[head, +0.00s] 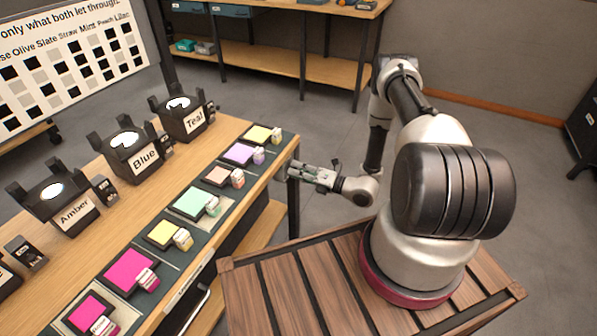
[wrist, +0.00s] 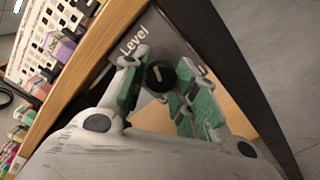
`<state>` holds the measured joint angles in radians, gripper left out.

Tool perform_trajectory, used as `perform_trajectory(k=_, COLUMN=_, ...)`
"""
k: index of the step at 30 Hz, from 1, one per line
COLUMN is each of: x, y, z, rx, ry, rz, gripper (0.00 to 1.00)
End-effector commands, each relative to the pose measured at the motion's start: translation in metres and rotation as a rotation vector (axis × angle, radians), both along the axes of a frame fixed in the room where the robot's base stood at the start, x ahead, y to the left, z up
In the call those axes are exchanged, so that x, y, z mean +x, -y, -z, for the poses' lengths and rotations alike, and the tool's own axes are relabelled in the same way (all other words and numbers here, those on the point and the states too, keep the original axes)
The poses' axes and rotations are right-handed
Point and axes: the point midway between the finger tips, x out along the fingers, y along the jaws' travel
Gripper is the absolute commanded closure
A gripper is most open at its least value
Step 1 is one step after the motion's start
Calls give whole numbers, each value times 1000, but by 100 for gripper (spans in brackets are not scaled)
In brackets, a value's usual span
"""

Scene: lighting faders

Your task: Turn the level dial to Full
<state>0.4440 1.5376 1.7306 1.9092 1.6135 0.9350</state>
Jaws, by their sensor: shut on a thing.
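The level dial (wrist: 159,76) is a round black knob with a pale mark, on a dark panel (wrist: 150,35) labelled "Level" on the table's side, in the wrist view. My gripper (wrist: 160,72) has its green-padded fingers on either side of the knob and is shut on it. The scale around the dial is not legible, so I cannot tell its setting. In the head view my gripper (head: 312,176) reaches the table's right end, and the dial is hidden there.
The table (head: 140,205) carries lamps labelled Amber (head: 62,200), Blue (head: 130,150) and Teal (head: 184,118), plus a row of coloured gel squares with small blocks. A sign board (head: 70,60) stands behind. Open floor (head: 320,130) lies beyond the table's end.

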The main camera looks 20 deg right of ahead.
Motion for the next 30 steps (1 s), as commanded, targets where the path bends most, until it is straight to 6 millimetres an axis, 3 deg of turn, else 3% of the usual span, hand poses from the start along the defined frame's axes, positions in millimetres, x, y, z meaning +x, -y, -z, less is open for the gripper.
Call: perform_trajectory(k=30, x=0, y=1, z=-1, rx=680, ry=-682, rz=3, gripper=95)
